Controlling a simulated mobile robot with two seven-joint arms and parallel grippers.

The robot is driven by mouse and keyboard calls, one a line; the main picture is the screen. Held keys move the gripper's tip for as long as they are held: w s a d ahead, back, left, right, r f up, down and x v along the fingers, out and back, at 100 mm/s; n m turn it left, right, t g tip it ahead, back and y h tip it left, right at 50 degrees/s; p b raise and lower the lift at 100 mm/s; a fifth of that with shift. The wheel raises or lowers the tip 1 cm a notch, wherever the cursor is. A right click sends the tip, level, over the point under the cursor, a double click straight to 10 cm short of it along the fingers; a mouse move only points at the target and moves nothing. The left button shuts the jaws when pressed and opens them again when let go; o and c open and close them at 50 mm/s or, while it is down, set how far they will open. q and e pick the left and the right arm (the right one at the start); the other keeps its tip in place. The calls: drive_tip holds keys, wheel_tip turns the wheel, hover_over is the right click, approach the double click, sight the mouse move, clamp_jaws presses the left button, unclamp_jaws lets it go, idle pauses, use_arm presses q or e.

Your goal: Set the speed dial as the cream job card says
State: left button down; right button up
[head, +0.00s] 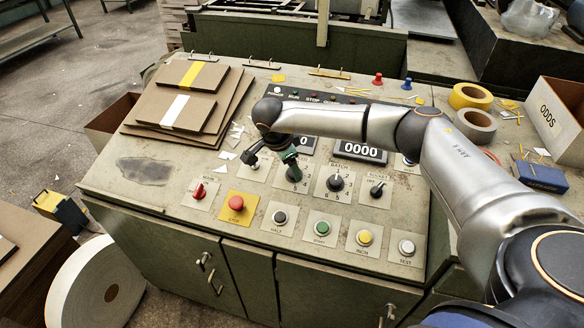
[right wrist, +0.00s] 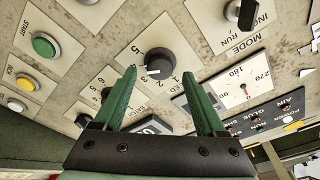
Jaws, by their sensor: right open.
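The speed dial (right wrist: 158,66), a round black knob on a pale plate with numbers around it, lies ahead of the fingertips in the right wrist view. In the head view the dial (head: 294,175) is partly hidden under the gripper. My right gripper (right wrist: 160,73) has two green fingers standing apart, one on each side of the dial in the picture; I cannot tell whether they touch it. It also shows over the panel in the head view (head: 290,160). The dial's exact setting is unclear. I cannot make out a cream job card. My left gripper is not in view.
The batch knob (head: 336,183) is right of the dial, with another black knob (head: 377,189) beyond it. A red stop button (head: 236,203) and a green start button (head: 322,228) sit nearer the front. Cardboard sheets (head: 180,108) lie left; tape rolls (head: 471,96) and an odds box (head: 562,112) stand right.

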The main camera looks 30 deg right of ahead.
drive_tip(key=v, duration=1)
drive_tip(key=shift+b, duration=0.4)
drive_tip(key=shift+r, duration=0.1)
